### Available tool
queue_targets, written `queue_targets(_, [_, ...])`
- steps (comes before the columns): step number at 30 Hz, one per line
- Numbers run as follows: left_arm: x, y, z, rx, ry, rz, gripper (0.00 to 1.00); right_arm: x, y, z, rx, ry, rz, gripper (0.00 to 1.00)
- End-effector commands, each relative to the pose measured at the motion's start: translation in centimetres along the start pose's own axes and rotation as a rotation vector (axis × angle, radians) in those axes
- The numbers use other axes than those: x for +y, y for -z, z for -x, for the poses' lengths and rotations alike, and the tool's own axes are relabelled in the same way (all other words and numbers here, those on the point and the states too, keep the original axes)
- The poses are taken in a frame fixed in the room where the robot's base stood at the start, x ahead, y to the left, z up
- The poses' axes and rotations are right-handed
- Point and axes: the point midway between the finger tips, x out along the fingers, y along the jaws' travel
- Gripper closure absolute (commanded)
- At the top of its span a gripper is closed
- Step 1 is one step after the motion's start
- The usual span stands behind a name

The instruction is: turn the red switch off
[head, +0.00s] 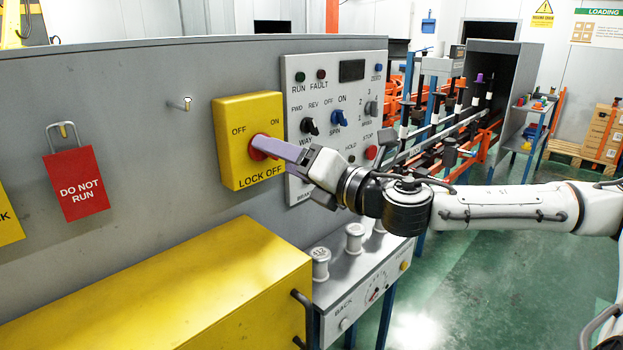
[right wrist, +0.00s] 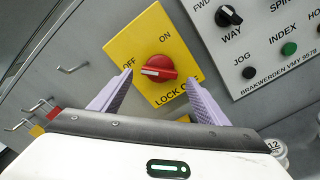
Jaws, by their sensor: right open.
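The red switch (head: 256,153) is a round knob on a yellow plate (head: 232,112) marked OFF, ON and LOCK OFF. In the right wrist view the knob (right wrist: 160,68) shows whole, its white mark at the picture's left end, towards the OFF label. My right gripper (head: 268,145) has lilac fingers that reach the switch from the right and partly cover it in the head view. In the right wrist view the gripper (right wrist: 160,80) is open, with one finger on each side of the knob; I cannot tell whether either touches it. My left gripper is not in view.
A control panel (head: 297,160) with knobs and buttons adjoins the yellow plate on the right. A red DO NOT RUN tag (head: 76,185) hangs at left, near an empty hook (head: 184,104). A yellow box (head: 200,285) juts out below, beside several white spools (head: 321,264).

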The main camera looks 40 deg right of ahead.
Motion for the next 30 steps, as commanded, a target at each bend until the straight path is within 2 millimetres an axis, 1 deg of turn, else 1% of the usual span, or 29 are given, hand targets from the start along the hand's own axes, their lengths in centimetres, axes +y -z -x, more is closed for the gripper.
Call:
queue_targets(1, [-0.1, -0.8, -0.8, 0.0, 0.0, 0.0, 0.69, -0.3, 0.7, 0.5, 0.007, -0.001, 0.011, 0.31])
queue_targets(3, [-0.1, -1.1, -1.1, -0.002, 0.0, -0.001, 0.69, -0.1, 0.3, 0.9, 0.002, -0.002, 0.012, 0.31])
queue_targets(11, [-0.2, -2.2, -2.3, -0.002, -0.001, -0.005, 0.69, -0.2, 0.4, 2.8, 0.002, -0.001, 0.012, 0.31])
queue_targets(14, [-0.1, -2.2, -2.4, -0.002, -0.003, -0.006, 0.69, 0.2, 0.1, 3.9, 0.001, -0.006, 0.008, 0.31])
queue_targets(21, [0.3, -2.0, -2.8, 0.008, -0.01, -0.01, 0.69, 0.1, 0.1, 6.5, 0.0, -0.005, 0.007, 0.31])
queue_targets(25, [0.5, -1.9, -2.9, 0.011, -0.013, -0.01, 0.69, 0.1, 0.1, 7.5, 0.0, -0.004, 0.004, 0.31])
queue_targets(30, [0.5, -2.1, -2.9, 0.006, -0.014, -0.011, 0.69, 0.1, 0.1, 8.0, 0.002, -0.003, 0.001, 0.31])
